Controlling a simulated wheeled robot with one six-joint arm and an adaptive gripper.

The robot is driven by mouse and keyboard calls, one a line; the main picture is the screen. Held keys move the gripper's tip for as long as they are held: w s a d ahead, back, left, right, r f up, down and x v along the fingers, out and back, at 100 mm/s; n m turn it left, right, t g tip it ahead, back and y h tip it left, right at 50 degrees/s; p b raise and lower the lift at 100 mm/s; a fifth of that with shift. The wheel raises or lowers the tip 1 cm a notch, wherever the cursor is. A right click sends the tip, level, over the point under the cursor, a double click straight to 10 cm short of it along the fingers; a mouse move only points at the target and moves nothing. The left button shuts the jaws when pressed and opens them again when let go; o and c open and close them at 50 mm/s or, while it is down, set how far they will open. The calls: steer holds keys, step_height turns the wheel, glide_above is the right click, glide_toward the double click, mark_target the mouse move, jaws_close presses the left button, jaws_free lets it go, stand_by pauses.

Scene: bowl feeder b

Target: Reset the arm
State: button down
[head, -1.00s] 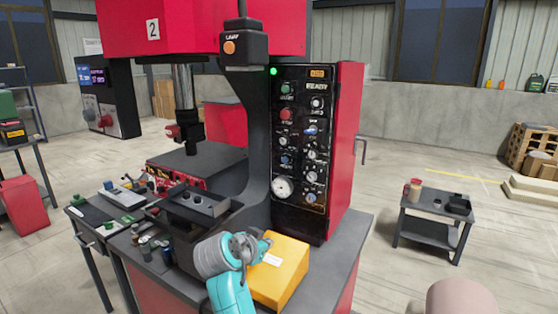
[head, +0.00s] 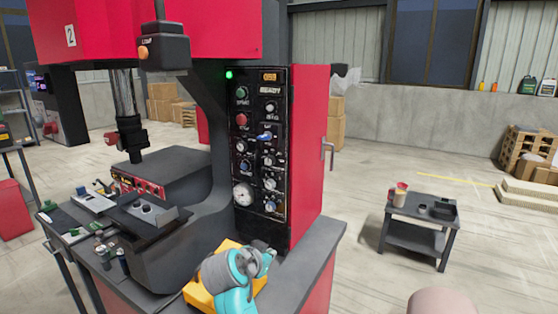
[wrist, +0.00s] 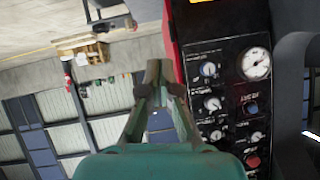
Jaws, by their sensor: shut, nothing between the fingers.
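My gripper (wrist: 157,72) is shut and empty in the wrist view, its two fingers meeting at the tips. The control panel (wrist: 222,100) of the red press fills the right side of that view, beside the fingers; how far off it is I cannot tell. In the head view my teal and grey arm end is at the bottom middle, in front of the yellow box (head: 198,294) and below the panel (head: 258,150). The arm hides part of the box. The fingers are hard to make out there.
The press's red side cabinet (head: 312,150), with a handle, stands right of the panel. A tray (head: 168,226) juts out from the press at left. A small dark cart (head: 412,238) with a cup and containers stands at right. Open floor lies between.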

steer(key=s+d+f+n+y, duration=0.1)
steer(key=s+d+f+n, duration=0.1)
steer(key=s+d+f, duration=0.45)
steer(key=s+d+f+n+t+y, duration=0.1)
steer(key=s+f, duration=0.3)
steer(key=f, duration=0.6)
steer(key=s+d+f+n+y, duration=0.1)
steer(key=s+d+f+n, duration=0.1)
steer(key=s+d+f, duration=0.35)
steer(key=s+d+f+n+y, duration=0.1)
steer(key=s+f, duration=0.2)
steer(key=s, duration=0.2)
steer(key=s+d+f, duration=0.1)
steer(key=s+f, duration=0.2)
steer(key=s, duration=0.3)
steer(key=s+d+r+n+t+y, duration=0.1)
steer(key=s+d+r, duration=0.2)
steer(key=s, duration=1)
steer(key=s+d+r+t, duration=0.1)
steer(key=s+d+r, duration=0.15)
steer(key=s, duration=1.05)
steer(key=s+r+t, duration=0.1)
steer(key=s+r, duration=0.6)
steer(key=r, duration=0.1)
steer(key=shift+s+d+r, duration=0.2)
steer(key=shift+d+r, duration=0.15)
steer(key=shift+r, duration=0.05)
